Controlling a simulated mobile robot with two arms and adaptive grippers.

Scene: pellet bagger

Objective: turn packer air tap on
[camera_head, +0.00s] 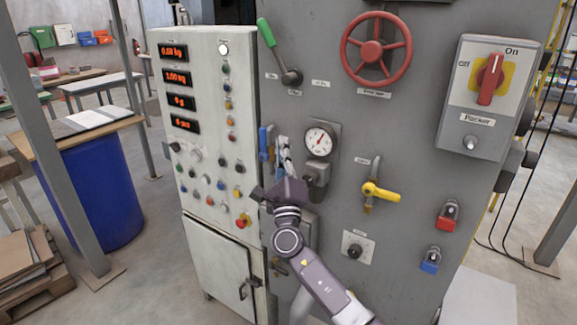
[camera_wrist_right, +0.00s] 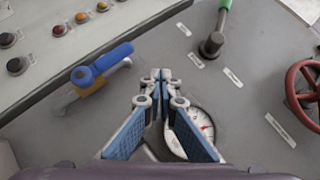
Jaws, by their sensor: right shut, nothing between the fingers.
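A tap with a blue lever handle (camera_head: 264,143) is on the left part of the grey machine front. In the right wrist view its blue handle (camera_wrist_right: 110,58) lies roughly along its short pipe, above a yellow body. Another tap with a yellow handle (camera_head: 382,192) sits further right, its handle across its pipe. I cannot read which label names the packer air tap. My right gripper (camera_head: 283,145) is shut and empty, just right of the blue handle and apart from it. Its fingertips (camera_wrist_right: 162,75) meet in the wrist view. My left gripper is not in view.
A pressure gauge (camera_head: 319,140) is close to the right of my right gripper. A green-handled lever (camera_head: 267,35) and a red handwheel (camera_head: 376,48) are above. The red Packer switch (camera_head: 491,79) is at upper right. A button cabinet (camera_head: 207,145) stands left.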

